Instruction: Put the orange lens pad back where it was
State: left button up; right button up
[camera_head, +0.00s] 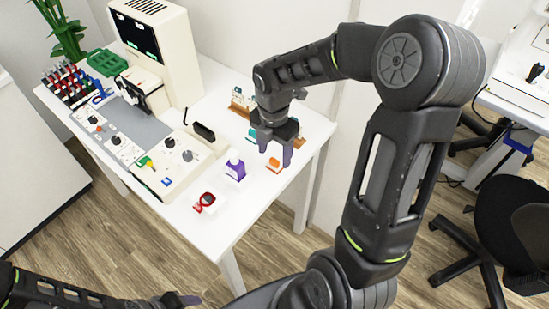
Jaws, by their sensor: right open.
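The orange lens pad (274,164) is a small orange and white piece near the right edge of the white table. My right gripper (275,152) is open, pointing down over the table, with its fingertips close to the orange pad. From this view I cannot tell whether they touch it.
A wooden rack (299,142) stands at the back right, partly hidden by my gripper. A cream machine (169,50) and control panels fill the left. The table's front right is mostly bare.

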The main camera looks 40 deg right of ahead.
aim_at(275, 160)
notch_tip(275, 160, up, 8)
jog(key=shift+r, duration=0.2)
jog(key=shift+s, duration=0.1)
dwell(0.8)
